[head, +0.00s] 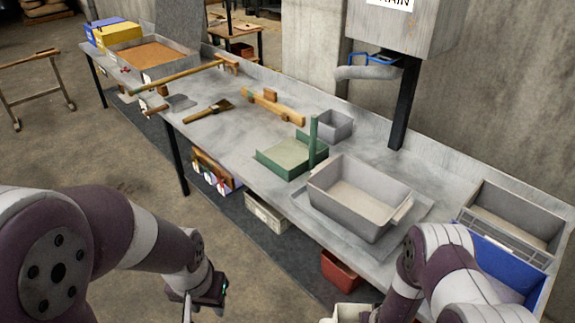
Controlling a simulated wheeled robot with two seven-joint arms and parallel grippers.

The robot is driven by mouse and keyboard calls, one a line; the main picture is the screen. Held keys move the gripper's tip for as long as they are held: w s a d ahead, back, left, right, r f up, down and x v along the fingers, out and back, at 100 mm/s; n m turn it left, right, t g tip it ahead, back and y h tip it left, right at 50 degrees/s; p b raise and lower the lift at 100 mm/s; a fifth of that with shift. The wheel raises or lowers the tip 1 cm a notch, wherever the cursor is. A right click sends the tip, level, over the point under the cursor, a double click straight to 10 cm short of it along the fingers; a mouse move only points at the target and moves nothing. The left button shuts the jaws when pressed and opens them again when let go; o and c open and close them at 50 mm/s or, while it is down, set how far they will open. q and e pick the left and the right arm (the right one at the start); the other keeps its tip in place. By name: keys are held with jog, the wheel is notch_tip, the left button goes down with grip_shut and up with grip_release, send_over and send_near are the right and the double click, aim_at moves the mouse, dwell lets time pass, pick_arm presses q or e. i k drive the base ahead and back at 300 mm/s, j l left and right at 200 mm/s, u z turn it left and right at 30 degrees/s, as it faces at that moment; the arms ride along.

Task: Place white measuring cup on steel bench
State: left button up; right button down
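The steel bench (225,128) runs diagonally from the far left to the near right. A whitish object (346,313), perhaps the white measuring cup, is cut off by the bottom edge beside my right arm, in front of the bench. I cannot tell whether it is held. My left gripper (202,308) points down over the floor in front of the bench, with its fingers apart and nothing visible between them. My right arm reaches in at the bottom right; its gripper is hidden or out of frame.
On the bench are a large grey tub (352,208), a green tray (285,162), a small grey bin (334,125), a brush (210,111) and wooden tools. A blue crate (500,268) stands at the right. The bench's middle has bare patches. A red bin (340,272) sits below.

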aim_at(244, 131)
jog(key=i+j+u, duration=1.1)
jog(key=i+u, duration=0.4)
jog(key=i, duration=0.15)
jog(key=i+j+z, duration=0.1)
jog(key=i+z, duration=0.3)
jog(key=i, duration=0.15)
jog(key=i+j+z, duration=0.35)
jog(key=i, duration=0.15)
jog(key=i+j+z, duration=0.85)
jog(key=j+z, duration=0.2)
jog(key=i+j+z, duration=0.3)
jog(key=j+z, duration=0.35)
